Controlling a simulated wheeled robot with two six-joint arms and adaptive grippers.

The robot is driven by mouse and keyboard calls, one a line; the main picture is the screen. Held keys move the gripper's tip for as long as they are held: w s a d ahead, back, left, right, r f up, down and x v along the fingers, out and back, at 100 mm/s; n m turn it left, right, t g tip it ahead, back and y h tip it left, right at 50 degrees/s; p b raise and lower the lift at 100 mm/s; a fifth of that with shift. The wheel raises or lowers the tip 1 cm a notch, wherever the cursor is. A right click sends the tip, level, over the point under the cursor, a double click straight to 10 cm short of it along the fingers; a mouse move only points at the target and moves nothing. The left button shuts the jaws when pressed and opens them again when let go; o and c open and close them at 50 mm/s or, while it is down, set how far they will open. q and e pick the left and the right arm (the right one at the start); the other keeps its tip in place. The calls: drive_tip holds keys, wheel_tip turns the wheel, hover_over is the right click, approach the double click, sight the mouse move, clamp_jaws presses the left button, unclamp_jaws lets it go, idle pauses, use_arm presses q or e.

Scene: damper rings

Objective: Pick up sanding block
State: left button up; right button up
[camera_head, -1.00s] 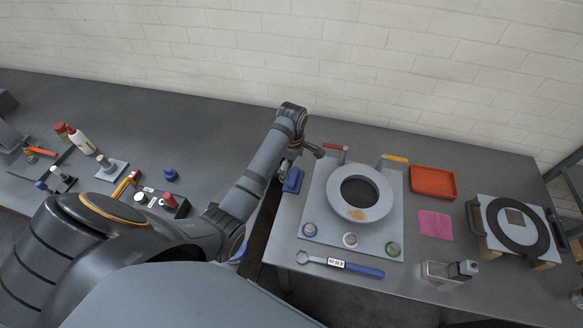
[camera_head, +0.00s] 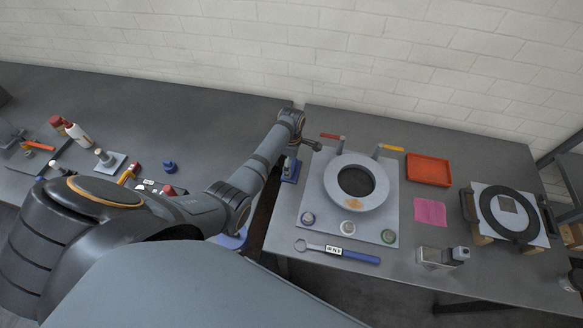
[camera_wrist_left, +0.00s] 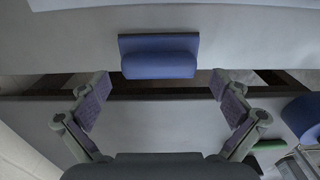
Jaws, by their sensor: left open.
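The sanding block (camera_wrist_left: 158,57), a blue block with a rounded top on a flat darker blue base, lies near the edge of the right-hand table. In the head view the blue block (camera_head: 290,172) shows just below my left wrist, left of the grey plate. My left gripper (camera_wrist_left: 165,92) is open and empty. In the wrist view its two fingers stand wide apart, with the block ahead of and between them, apart from both. In the head view the fingers are mostly hidden by the wrist. My right gripper is not in view.
A gap (camera_wrist_left: 180,82) separates the two tables beside the block. A white wall stands behind.

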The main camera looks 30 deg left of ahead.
use_arm(q)
drive_tip(key=shift+f, duration=0.65)
drive_tip(key=shift+w+f, duration=0.1)
drive_tip(key=shift+f, duration=0.3)
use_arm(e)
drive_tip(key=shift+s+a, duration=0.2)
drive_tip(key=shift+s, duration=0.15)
use_arm(q)
drive_tip(key=shift+r, duration=0.1)
drive_tip(key=c, duration=1)
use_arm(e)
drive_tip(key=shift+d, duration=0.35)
use_arm(q)
drive_tip(key=shift+r, duration=0.1)
